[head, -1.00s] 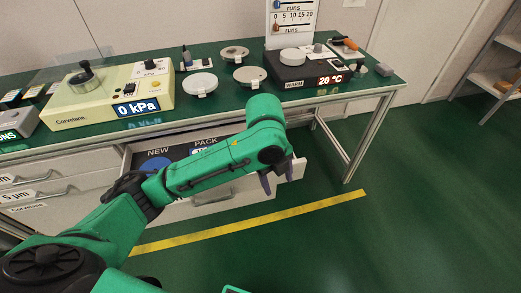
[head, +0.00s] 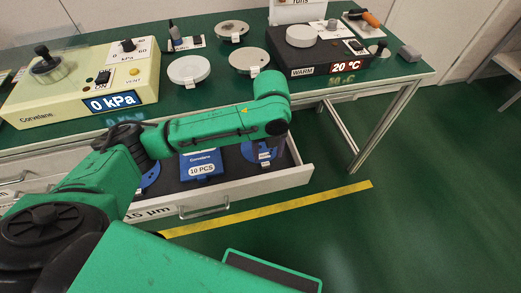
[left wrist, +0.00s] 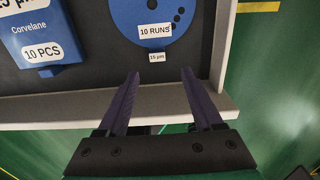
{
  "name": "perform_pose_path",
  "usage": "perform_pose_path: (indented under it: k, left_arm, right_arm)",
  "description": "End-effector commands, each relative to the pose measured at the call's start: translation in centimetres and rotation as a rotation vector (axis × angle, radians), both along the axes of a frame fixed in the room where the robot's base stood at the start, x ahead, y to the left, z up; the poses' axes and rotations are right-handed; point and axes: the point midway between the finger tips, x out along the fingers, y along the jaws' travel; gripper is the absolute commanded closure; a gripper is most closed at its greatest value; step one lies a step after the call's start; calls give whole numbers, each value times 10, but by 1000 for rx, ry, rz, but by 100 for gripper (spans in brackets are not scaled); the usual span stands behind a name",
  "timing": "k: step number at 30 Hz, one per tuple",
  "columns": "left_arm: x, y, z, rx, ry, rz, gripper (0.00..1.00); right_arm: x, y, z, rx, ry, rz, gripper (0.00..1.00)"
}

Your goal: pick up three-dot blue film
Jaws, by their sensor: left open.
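A round blue film (left wrist: 150,22) lies in the open drawer in the left wrist view, with three dark dots at its right and a "10 RUNS" label. A small "15 µm" tag sticks out from its near edge. In the head view the film (head: 254,154) is partly hidden behind my left arm. My left gripper (left wrist: 160,74) is open and empty, its fingers spread on either side of the tag and pointing at the film's near edge. I cannot tell how high above the drawer floor the fingertips are. My right gripper is not in view.
The drawer's front wall (head: 243,190) runs below my gripper. A blue "10 PCS" pack (head: 200,165) lies left of the film, and another blue disc (head: 149,174) further left. The green bench top above holds a cream pressure box (head: 70,95) and a black warm plate.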

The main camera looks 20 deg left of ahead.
Motion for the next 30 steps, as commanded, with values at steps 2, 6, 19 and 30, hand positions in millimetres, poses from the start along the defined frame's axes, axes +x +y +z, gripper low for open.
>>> perform_pose_path:
  k: [2,6,19,30]
  left_arm:
    - [0,1,-10,0,-1,0,32]
    - [1,6,-36,2,1,2,32]
    - [2,6,-59,-1,-3,-1,55]
    - [2,6,-58,-1,-3,-1,100]
  right_arm:
    - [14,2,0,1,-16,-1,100]
    - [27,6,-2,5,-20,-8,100]
    - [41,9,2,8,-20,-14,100]
    - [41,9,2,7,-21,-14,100]
